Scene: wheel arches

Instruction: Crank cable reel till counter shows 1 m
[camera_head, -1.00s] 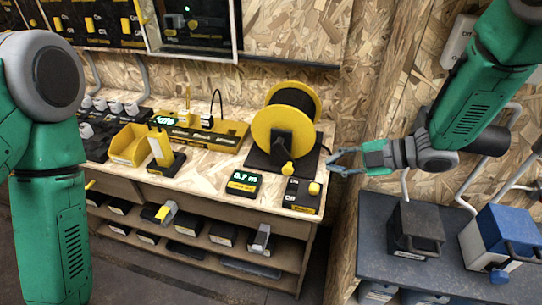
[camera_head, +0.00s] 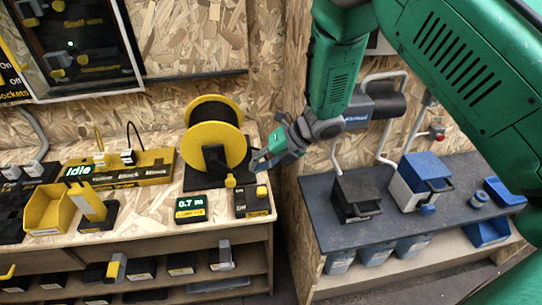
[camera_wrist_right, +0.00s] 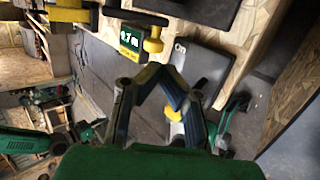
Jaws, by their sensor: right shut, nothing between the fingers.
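The cable reel (camera_head: 205,140), with yellow flanges and black cable, stands on a dark base at the right end of the wooden bench. Its black crank ends in a yellow knob (camera_head: 230,181) low at the front; the knob also shows in the right wrist view (camera_wrist_right: 153,42). The counter (camera_head: 190,207) in front of the reel reads 0.7 m. My right gripper (camera_head: 256,160) is just right of the reel, its fingers shut with nothing between them, apart from the knob. In the right wrist view, its fingertips (camera_wrist_right: 155,72) point towards the counter and knob. My left gripper is out of view.
A dark box with a yellow button (camera_head: 253,202) stands right of the counter. A yellow strip reading Idle (camera_head: 125,170) and a yellow bin (camera_head: 48,210) are to the left. A grey side bench (camera_head: 330,228) carries a dark box and a blue-lidded box.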

